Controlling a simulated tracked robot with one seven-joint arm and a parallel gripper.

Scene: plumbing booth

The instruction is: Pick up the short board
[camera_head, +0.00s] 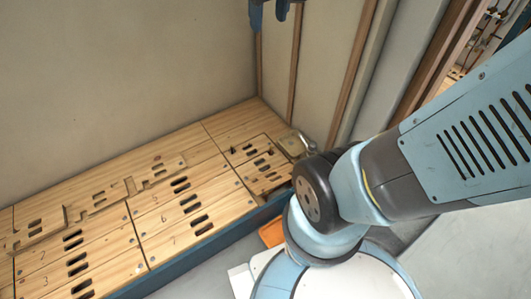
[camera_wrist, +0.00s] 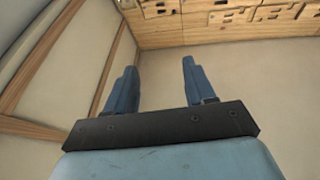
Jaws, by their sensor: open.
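The wooden bench top (camera_head: 190,215) runs along the wall and has slotted, numbered panels. Thin notched wooden pieces lie on it: one at the left (camera_head: 38,230), one in the middle (camera_head: 100,197) and one farther right (camera_head: 157,172). I cannot tell which of these is the short board. My gripper (camera_head: 270,14) shows at the top edge of the head view, high above the bench and away from the boards. In the wrist view my gripper (camera_wrist: 158,68) has its two blue fingers wide apart with nothing between them. The slotted wood (camera_wrist: 215,20) shows beyond the fingertips.
A beige wall (camera_head: 120,80) stands behind the bench, with wooden studs (camera_head: 296,65) at the corner. A metal fitting (camera_head: 300,143) sits at the bench's right end. An orange object (camera_head: 271,233) lies beside the bench's blue front edge. The air above the bench is clear.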

